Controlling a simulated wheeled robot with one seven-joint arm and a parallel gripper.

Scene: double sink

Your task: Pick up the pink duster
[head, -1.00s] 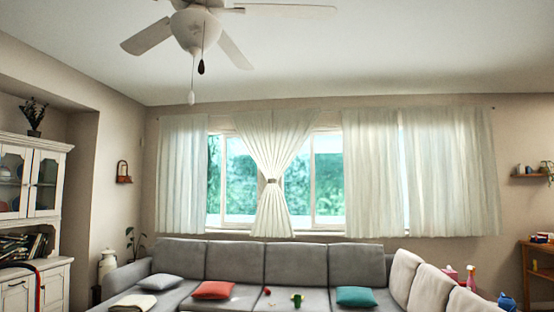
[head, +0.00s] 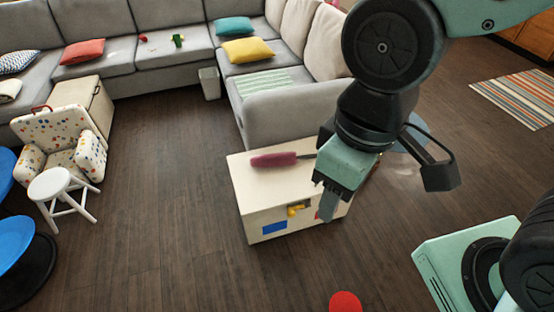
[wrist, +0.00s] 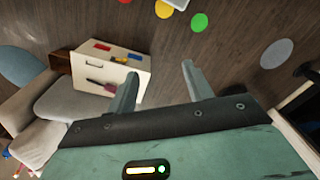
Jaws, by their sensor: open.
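The pink duster (head: 272,160) lies on top of a cream box (head: 244,203), with its pink head to the left and its dark handle pointing right. It also shows small in the wrist view (wrist: 97,85), beyond the left finger. My gripper (head: 328,207) is in front of the box's right part in the head view, apart from the duster. In the wrist view its two fingers (wrist: 158,70) are spread with nothing between them.
A grey sofa (head: 190,45) runs behind the box. A white stool (head: 62,185) and a small patterned armchair (head: 58,138) stand at left. A striped rug (head: 515,98) lies at right. Wooden floor between the stool and box is clear.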

